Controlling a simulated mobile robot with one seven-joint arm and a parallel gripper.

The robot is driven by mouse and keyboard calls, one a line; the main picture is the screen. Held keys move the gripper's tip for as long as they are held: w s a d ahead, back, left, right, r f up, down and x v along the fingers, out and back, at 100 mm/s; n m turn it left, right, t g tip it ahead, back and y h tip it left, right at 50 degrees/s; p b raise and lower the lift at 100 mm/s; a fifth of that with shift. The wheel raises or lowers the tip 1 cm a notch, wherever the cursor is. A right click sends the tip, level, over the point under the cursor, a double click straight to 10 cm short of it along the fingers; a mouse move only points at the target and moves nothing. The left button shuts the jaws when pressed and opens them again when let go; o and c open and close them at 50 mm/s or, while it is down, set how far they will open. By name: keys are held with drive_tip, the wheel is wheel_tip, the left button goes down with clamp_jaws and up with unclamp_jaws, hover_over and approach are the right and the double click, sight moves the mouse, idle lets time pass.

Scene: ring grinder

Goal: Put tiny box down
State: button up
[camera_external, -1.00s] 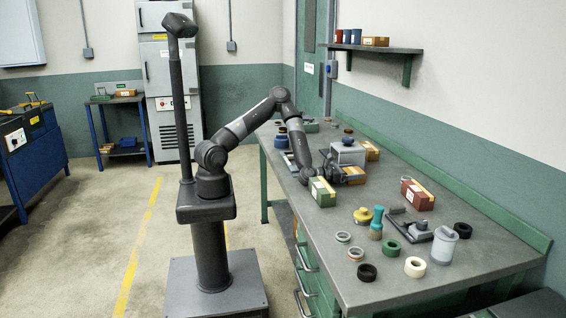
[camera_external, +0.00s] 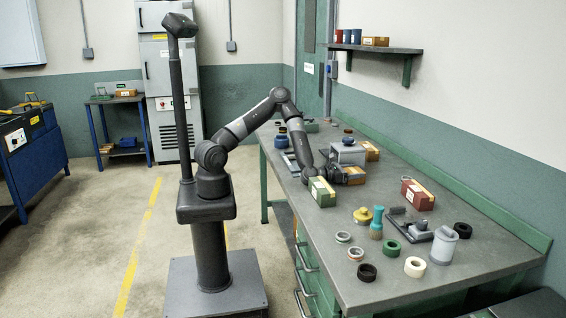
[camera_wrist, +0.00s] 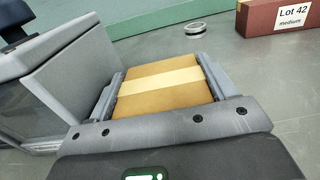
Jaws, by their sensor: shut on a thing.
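The tiny box is a small brown box with a pale yellow tape strip (camera_wrist: 160,84), seen in the wrist view between my two fingers. My gripper (camera_wrist: 162,90) is shut on it, one finger along each side. In the external view the box (camera_external: 355,175) shows beside my gripper (camera_external: 343,174), low at the worktop, just in front of the grey machine. I cannot tell whether its underside touches the table; my gripper hides part of it.
The grey machine (camera_external: 347,153) is close behind, at left in the wrist view (camera_wrist: 60,65). A green box (camera_external: 321,192) stands near the front edge; a red box (camera_external: 414,197) labelled Lot 42 medium stands to the right. Bare worktop (camera_external: 375,195) lies between them.

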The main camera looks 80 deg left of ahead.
sight(353, 170)
drive_tip(key=shift+r, duration=0.1)
wheel_tip(353, 170, up, 4)
drive_tip(key=shift+f, duration=0.1)
drive_tip(key=s+d+r, duration=0.7)
drive_tip(key=s+d, duration=0.1)
drive_tip(key=w+a+f+n+y, duration=0.1)
drive_tip(key=w+f+n+y, duration=0.3)
drive_tip(key=w, duration=1)
drive_tip(key=w+a+r+g+y, duration=0.1)
drive_tip(key=w+r, duration=0.1)
drive_tip(key=w, duration=0.3)
drive_tip(key=w+a+r+y, duration=0.2)
drive_tip(key=w, duration=0.3)
drive_tip(key=w+a+f, duration=0.2)
drive_tip(key=a, duration=0.1)
drive_tip(key=w+a+f, duration=0.2)
drive_tip(key=a, duration=0.1)
drive_tip(key=w+a+f, duration=0.2)
drive_tip(key=w+a, duration=0.1)
drive_tip(key=shift+f, duration=0.4)
drive_tip(key=shift+a+f+n, duration=0.1)
drive_tip(key=shift+f+n, duration=0.2)
drive_tip(key=shift+f, duration=1.65)
drive_tip(key=shift+f, duration=0.1)
drive_tip(key=o, duration=1.2)
drive_tip(key=shift+c, duration=0.2)
